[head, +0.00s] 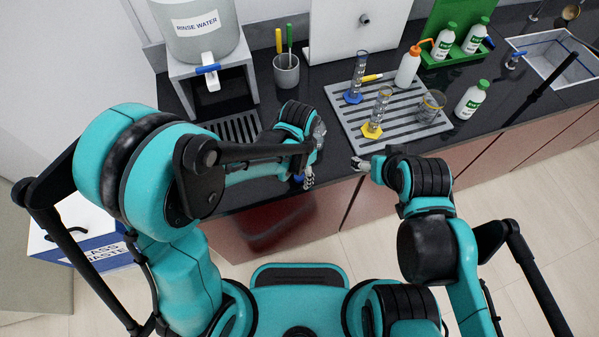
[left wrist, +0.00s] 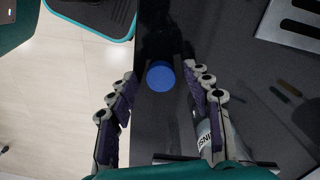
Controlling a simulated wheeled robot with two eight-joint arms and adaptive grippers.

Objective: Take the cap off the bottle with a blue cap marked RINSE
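A round blue cap (left wrist: 160,75) shows top-on between the fingertips of my left gripper (left wrist: 160,80) in the left wrist view. I cannot tell whether the fingers touch it. A pale bottle-like body (left wrist: 228,140) with a partly covered label reading "INSE" shows beside and behind the right-hand finger; dark surface separates it from the cap in the picture. In the head view my left gripper (head: 303,178) is at the counter's front edge, with a bit of blue at its tips; its arm hides the bottle. My right gripper (head: 361,164) is at the counter edge, apart from these.
A grey drying tray (head: 352,118) holds cylinders and a beaker (head: 431,106). The RINSE WATER tank (head: 197,32) is at the back left.

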